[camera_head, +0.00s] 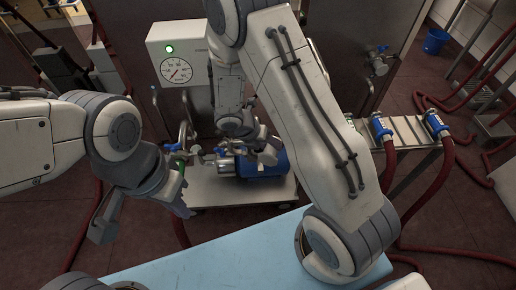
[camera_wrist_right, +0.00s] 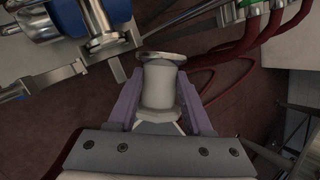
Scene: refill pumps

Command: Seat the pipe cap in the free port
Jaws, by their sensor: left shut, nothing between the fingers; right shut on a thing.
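In the right wrist view, the pipe cap (camera_wrist_right: 160,85) is a pale metal cylinder with a round flange at its far end. My right gripper (camera_wrist_right: 160,100) is shut on it, with one purple finger on each side. A metal pipe fitting with a flanged end (camera_wrist_right: 104,42) lies up and left of the cap, apart from it in the picture. I cannot tell whether it is the free port. In the head view, my right gripper (camera_head: 262,152) is over the pump cart, and the cap cannot be made out. My left gripper (camera_head: 180,206) is shut and empty, left of the cart.
The blue pump (camera_head: 262,166) and metal pipework sit on the pale cart (camera_head: 240,196). A gauge box (camera_head: 176,56) with a green light stands behind. Red hoses with blue couplings (camera_head: 381,127) run at the right. A light blue surface (camera_head: 220,262) lies in front.

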